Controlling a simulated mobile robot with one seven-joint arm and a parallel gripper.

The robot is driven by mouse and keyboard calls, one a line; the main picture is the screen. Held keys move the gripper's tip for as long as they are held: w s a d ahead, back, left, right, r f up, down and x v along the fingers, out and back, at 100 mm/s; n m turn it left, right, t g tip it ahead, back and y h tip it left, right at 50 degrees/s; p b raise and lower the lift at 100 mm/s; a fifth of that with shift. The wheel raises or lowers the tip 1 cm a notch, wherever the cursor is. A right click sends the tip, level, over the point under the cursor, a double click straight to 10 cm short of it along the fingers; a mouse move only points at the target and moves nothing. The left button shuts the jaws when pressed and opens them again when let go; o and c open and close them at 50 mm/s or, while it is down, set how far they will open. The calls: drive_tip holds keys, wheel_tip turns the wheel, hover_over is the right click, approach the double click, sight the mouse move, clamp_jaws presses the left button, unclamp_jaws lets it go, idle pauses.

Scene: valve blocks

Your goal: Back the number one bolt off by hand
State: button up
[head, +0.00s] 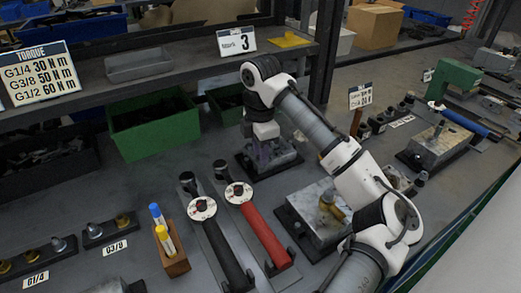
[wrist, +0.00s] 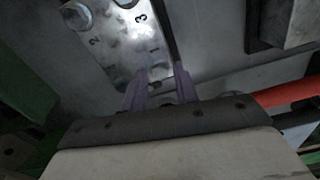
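The valve block (wrist: 120,45) is a pale metal block with stamped numbers 1, 2 and 3. In the head view it stands on a dark base (head: 268,163) behind the two torque wrenches. My gripper (wrist: 161,82) points down at the block's end beside the number 1. Its two purple fingers are apart, one on each side of the spot where the number one bolt would be. The bolt itself is not clear between them, and contact cannot be told. Another bolt head (wrist: 76,15) shows near the number 2. In the head view my gripper (head: 262,158) is low over the block.
A black-handled wrench (head: 228,258) and a red-handled wrench (head: 264,236) lie in front of the block. A green bin (head: 150,128) stands to its left. Another valve block (head: 318,212) sits to the right, under my arm. A marker holder (head: 172,262) stands at front left.

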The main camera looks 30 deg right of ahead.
drive_tip(key=shift+m, duration=0.6)
drive_tip(key=shift+p, duration=0.5)
clamp_jaws()
drive_tip(key=n, duration=1.5)
drive_tip(key=shift+n, duration=0.3)
drive_tip(key=n, duration=0.6)
